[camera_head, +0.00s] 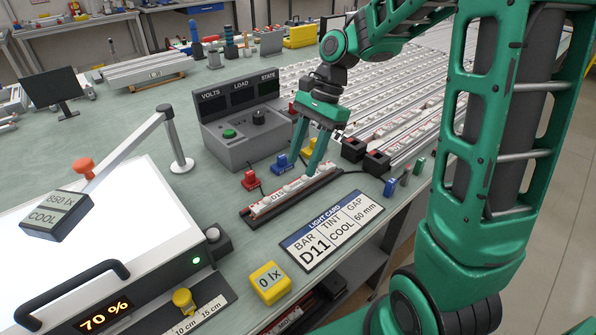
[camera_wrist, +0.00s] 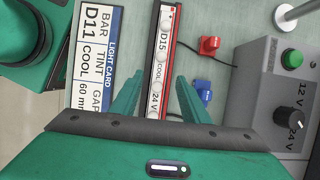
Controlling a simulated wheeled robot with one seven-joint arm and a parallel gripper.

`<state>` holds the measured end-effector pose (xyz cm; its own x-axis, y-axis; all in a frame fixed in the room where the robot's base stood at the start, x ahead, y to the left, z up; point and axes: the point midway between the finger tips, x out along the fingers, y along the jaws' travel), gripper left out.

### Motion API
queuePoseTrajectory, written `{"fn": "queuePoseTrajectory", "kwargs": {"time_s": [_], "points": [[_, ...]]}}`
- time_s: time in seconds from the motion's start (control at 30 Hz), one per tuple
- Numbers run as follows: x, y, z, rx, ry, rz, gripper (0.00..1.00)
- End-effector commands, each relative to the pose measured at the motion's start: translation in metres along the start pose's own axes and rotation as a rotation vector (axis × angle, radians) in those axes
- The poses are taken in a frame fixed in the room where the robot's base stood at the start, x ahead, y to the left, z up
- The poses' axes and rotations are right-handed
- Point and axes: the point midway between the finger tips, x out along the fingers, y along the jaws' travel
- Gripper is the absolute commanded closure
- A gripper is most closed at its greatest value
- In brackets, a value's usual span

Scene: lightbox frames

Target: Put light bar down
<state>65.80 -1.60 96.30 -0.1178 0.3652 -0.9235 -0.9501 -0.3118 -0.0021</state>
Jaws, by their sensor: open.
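A white light bar (camera_head: 272,199) lies in a dark, red-edged holder (camera_head: 330,179) on the bench, in front of the grey power box. In the wrist view the bar (camera_wrist: 160,62) reads D15, COOL, 24 V. My gripper (camera_head: 314,165) is above the right end of the bar. In the wrist view its two green fingers (camera_wrist: 158,92) stand apart, one on each side of the bar, with nothing clamped between them. The light card (camera_head: 323,235) beside the holder reads bar D11, tint COOL, gap 60 mm.
The grey power box (camera_head: 240,125) stands behind the holder. Red (camera_head: 250,180) and blue (camera_head: 280,162) connectors lie between them. A bright light panel (camera_head: 120,235) showing 70 % is at left, with a yellow 0 lx block (camera_head: 269,282) nearby. Racks of bars (camera_head: 400,90) fill the back right.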

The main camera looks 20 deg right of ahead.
Motion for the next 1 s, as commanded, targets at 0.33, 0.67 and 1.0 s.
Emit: {"fn": "queuePoseTrajectory", "kwargs": {"time_s": [0.33,0.67,1.0], "points": [[-0.058,0.0,-0.001,0.001,0.001,-0.001,0.58],[-0.069,0.002,-0.001,-0.002,0.002,0.0,0.58],[-0.073,0.066,-0.019,-0.197,0.125,-0.042,0.58]]}}
